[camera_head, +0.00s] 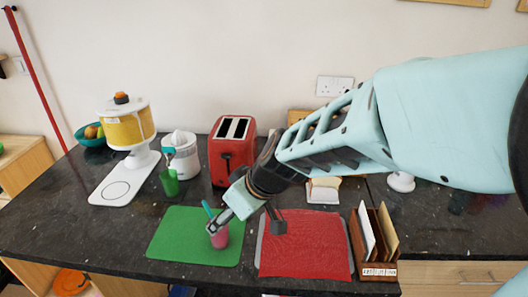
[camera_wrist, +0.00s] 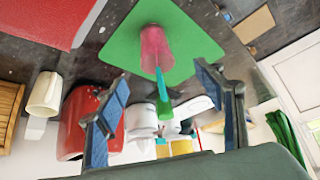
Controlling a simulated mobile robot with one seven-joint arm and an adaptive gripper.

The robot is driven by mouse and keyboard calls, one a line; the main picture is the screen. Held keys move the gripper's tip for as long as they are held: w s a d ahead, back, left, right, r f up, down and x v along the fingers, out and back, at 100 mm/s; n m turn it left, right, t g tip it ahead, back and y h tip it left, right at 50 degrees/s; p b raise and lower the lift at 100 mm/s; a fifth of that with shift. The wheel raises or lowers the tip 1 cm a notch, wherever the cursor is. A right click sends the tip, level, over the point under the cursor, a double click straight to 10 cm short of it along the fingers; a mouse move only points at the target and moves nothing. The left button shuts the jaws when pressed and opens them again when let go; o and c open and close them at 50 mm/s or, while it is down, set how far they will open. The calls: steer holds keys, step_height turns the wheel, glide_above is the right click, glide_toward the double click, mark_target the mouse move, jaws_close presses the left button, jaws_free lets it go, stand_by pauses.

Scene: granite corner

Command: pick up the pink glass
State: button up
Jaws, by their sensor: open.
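The pink glass (camera_head: 219,238) stands on the green mat (camera_head: 175,246) near the counter's front, with a teal stick (camera_head: 207,209) leaning up out of it. In the wrist view the pink glass (camera_wrist: 155,46) is beyond the fingertips, near the middle, with the stick (camera_wrist: 161,83) pointing toward me. My gripper (camera_head: 245,222) is open. In the head view one finger overlaps the glass's upper part and the other is to its right, above the mat gap. In the wrist view the gripper (camera_wrist: 163,82) shows nothing held between its fingers.
A red mat (camera_head: 303,245) lies right of the green one, with a wooden letter rack (camera_head: 376,240) beside it. Behind stand a red toaster (camera_head: 232,150), a white juicer (camera_head: 182,157), a green cup (camera_head: 169,182) and a yellow-and-white appliance (camera_head: 128,128). The green mat's left part is clear.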

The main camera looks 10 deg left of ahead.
mark_target(219, 234)
steer(key=shift+w+x, duration=0.2)
steer(key=shift+x, duration=2.45)
steer(key=shift+w+x, duration=0.2)
steer(key=shift+x, duration=2.45)
steer(key=shift+d, duration=0.1)
steer(key=shift+c, duration=0.6)
steer(key=c, duration=1.2)
